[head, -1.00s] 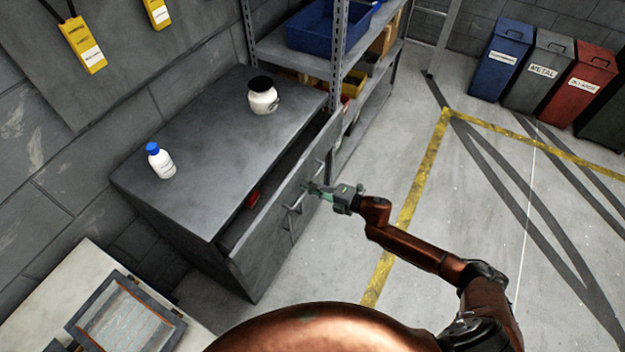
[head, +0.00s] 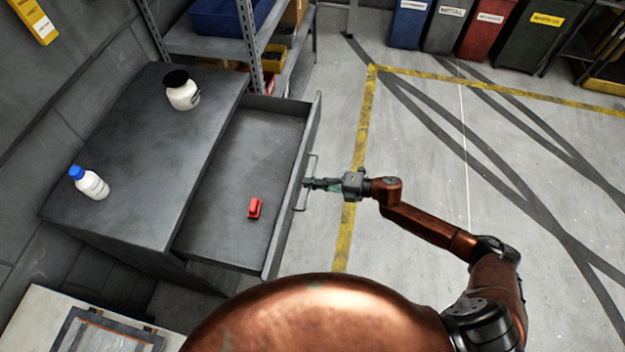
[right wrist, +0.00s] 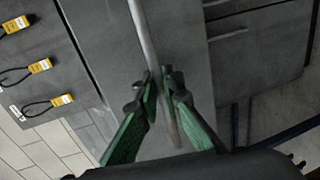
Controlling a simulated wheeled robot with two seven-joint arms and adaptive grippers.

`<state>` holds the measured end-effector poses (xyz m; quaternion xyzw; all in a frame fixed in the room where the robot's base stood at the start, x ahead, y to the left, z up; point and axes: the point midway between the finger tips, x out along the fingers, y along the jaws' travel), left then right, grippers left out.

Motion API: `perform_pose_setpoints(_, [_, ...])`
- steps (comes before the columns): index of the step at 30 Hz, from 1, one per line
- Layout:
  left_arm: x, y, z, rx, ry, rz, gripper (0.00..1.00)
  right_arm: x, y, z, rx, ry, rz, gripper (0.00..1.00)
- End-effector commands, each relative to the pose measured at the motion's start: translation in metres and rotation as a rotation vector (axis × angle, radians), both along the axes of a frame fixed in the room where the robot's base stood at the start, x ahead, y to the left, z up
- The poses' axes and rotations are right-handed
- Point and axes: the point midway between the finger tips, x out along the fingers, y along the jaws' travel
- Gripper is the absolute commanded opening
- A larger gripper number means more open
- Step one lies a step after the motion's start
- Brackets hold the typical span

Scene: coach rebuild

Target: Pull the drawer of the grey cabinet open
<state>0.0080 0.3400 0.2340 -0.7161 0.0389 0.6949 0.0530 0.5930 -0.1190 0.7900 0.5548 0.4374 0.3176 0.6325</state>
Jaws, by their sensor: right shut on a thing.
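The grey cabinet (head: 125,140) stands at the left in the head view, with its top drawer (head: 225,215) pulled far out. A red object (head: 255,208) lies on the drawer's floor. My right gripper (head: 308,184) is shut on the drawer's bar handle (head: 305,200) at the front panel. In the right wrist view the green fingers (right wrist: 160,100) close around the handle bar (right wrist: 143,35), one on each side. My left gripper is not in view.
A white jar with a black lid (head: 183,92) and a white bottle with a blue cap (head: 88,182) stand on the cabinet top. A metal shelf (head: 200,42) stands behind the cabinet. The floor right of the drawer is clear, with bins (head: 445,25) at the back.

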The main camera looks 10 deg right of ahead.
Motion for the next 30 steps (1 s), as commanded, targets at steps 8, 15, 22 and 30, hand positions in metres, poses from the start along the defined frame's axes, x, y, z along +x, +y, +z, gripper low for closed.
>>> perform_pose_setpoints(8, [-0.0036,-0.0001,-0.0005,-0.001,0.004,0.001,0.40,-0.0033,0.0010,-0.0016,0.000,0.002,0.014,0.00])
perform_pose_setpoints(15, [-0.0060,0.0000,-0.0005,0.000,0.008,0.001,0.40,-0.0034,-0.0004,-0.0016,0.000,0.003,0.012,0.08])
perform_pose_setpoints(22, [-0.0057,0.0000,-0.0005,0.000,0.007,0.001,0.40,-0.0027,-0.0006,-0.0009,0.000,0.002,0.011,0.24])
perform_pose_setpoints(30, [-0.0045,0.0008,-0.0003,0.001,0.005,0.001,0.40,-0.0022,-0.0010,-0.0002,0.000,0.001,0.010,0.25])
